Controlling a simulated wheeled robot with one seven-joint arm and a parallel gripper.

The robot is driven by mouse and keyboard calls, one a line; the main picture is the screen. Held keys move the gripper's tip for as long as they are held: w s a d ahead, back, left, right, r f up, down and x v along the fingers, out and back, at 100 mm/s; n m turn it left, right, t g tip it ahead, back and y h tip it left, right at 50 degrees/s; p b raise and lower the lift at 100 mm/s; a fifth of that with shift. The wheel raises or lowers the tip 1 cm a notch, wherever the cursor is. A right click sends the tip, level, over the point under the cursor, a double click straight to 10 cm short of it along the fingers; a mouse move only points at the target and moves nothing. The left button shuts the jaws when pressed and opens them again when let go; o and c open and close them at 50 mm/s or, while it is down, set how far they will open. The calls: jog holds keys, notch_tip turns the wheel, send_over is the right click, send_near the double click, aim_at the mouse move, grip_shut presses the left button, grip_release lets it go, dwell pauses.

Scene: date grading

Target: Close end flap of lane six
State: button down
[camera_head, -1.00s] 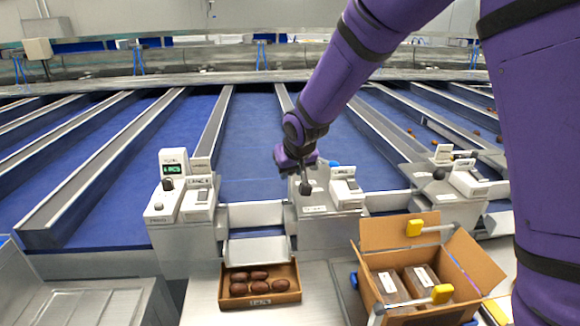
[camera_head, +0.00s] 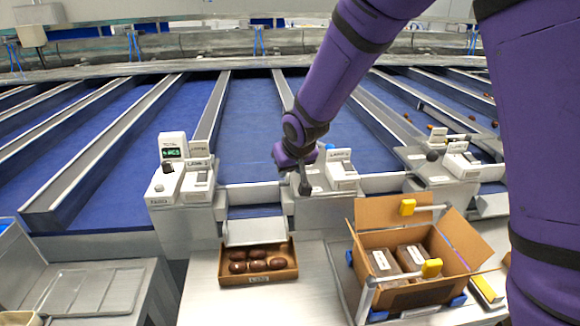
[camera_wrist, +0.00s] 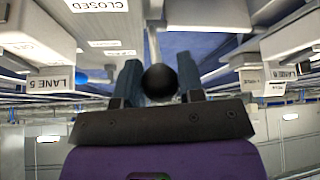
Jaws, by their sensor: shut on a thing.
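My gripper (camera_head: 297,176) is at the lever on the middle white lane control box (camera_head: 342,176). In the wrist view, my gripper (camera_wrist: 160,84) is shut on a round black lever knob (camera_wrist: 160,82), with a dark finger on each side. A metal end flap (camera_head: 250,194) spans the lane end left of the middle box. A strip of blue shows below it, above a pale chute (camera_head: 255,232).
A brown tray of dates (camera_head: 258,279) sits below the chute. An open cardboard carton (camera_head: 385,213) with packs inside stands at the right, close under my arm. Another control box with a lever (camera_head: 168,168) stands at the left.

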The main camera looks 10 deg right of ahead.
jog(key=shift+s+f, duration=0.1)
jog(key=c, duration=0.8)
grip_release()
jog(key=shift+a, duration=0.1)
jog(key=shift+o, duration=0.2)
jog(key=v, duration=1)
jog(key=shift+r, duration=0.4)
jog(key=shift+s, duration=0.1)
jog(key=s+d+r+m, duration=0.1)
jog(key=s+d+r, duration=0.4)
jog(key=d, duration=0.4)
jog(key=s+d+r, duration=0.1)
jog(key=s+d, duration=0.3)
jog(key=s, duration=0.3)
jog(key=s+d+r+m+h, duration=0.1)
jog(key=s+d+r, duration=0.1)
jog(key=s+d, duration=0.2)
jog(key=s+d+r+m, duration=0.1)
jog(key=s+d+r, duration=0.1)
jog(key=s, duration=0.9)
jog(key=shift+d+r+g, duration=0.25)
jog(key=shift+d+g, duration=0.15)
jog(key=shift+d, duration=0.5)
